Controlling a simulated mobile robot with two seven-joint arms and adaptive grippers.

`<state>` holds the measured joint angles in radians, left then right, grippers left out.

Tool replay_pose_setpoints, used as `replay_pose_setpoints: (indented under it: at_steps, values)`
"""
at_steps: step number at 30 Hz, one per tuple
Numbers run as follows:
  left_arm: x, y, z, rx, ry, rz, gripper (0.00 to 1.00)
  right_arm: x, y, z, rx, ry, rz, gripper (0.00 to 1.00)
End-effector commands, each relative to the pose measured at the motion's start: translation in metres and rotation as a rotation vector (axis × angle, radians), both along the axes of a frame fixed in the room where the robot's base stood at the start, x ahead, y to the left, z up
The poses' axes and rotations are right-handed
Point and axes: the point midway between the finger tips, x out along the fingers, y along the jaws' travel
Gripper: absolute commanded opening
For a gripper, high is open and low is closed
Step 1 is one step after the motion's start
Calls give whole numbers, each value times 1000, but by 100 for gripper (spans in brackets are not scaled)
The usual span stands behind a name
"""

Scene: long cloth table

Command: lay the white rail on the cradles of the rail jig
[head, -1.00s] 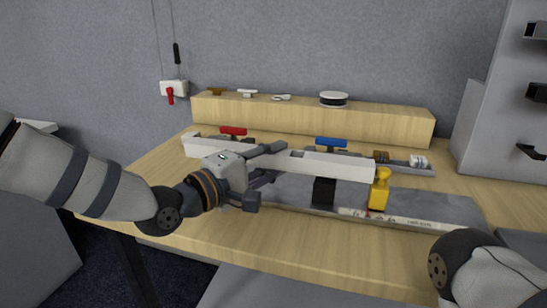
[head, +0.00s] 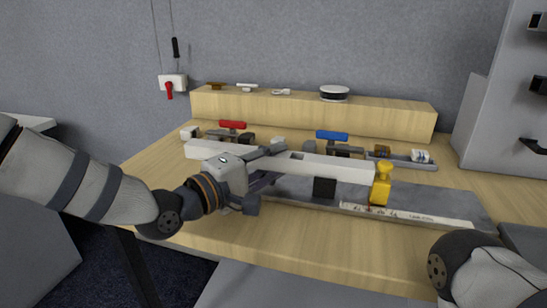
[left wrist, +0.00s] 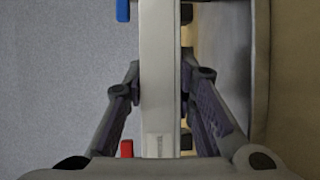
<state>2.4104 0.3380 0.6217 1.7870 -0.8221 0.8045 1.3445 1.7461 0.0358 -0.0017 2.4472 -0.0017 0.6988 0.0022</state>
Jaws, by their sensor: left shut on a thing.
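The long white rail (head: 330,166) is held lengthwise across the table by my left gripper (head: 268,166), left of the rail's middle. In the left wrist view the rail (left wrist: 160,85) runs between the two fingers of this gripper (left wrist: 163,78). The rail jig is a grey plate (head: 430,206) with a black cradle (head: 324,188) and a yellow post (head: 381,185). The rail passes just above the black cradle; I cannot tell whether they touch. Its right end is beside the yellow post. My gripper and the rail hide the jig's left part. My right gripper is out of view.
Behind the rail are a red-handled clamp (head: 232,125) and a blue-handled clamp (head: 332,135). A wooden ledge (head: 300,112) with small items and a round black-and-white container (head: 334,93) stands farther back. Bare tabletop (head: 300,238) lies in front of the jig.

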Motion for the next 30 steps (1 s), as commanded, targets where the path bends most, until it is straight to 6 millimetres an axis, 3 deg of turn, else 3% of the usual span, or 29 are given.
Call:
replay_pose_setpoints:
  at_steps: [2,3,6,17,30]
  values:
    - [0,0,-2,-1,0,0,0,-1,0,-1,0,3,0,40]
    - [0,0,-1,-1,-1,0,29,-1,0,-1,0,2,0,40]
    - [0,0,-1,-1,-1,0,48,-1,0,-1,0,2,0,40]
    - [-5,7,-2,0,3,2,48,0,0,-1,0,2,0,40]
    - [-75,81,0,-1,0,3,48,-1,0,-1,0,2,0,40]
